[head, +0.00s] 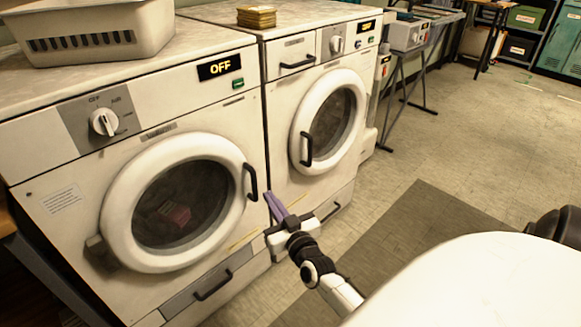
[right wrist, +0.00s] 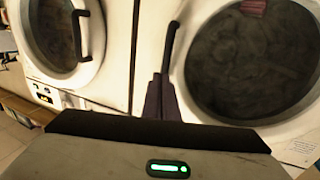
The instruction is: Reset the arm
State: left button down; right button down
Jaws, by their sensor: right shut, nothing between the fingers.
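My right gripper (head: 272,200) is shut and empty, its purple fingers together. In the head view it is in front of the gap between two white machines, just right of the near machine's door handle (head: 250,182). In the right wrist view the fingers (right wrist: 161,92) point at the lower end of that dark handle (right wrist: 170,45); I cannot tell whether they touch it. The near machine's round door (head: 180,203) is closed, with a reddish item (head: 175,214) behind its glass. My left gripper is not in view.
A display reading OFF (head: 220,67) is on the near machine (head: 60,160). A grey basket (head: 90,35) and a yellowish stack (head: 256,17) stand on top. The second machine (head: 285,100) is to the right, its door (head: 330,122) closed. Open floor (head: 470,130) lies right, with a dark mat (head: 410,240).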

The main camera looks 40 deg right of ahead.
pick_arm(q)
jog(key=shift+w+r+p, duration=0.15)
jog(key=shift+p, duration=0.2)
pick_arm(e)
jog(key=v, duration=0.8)
jog(key=shift+d, duration=0.3)
jog(key=shift+s+f, duration=0.1)
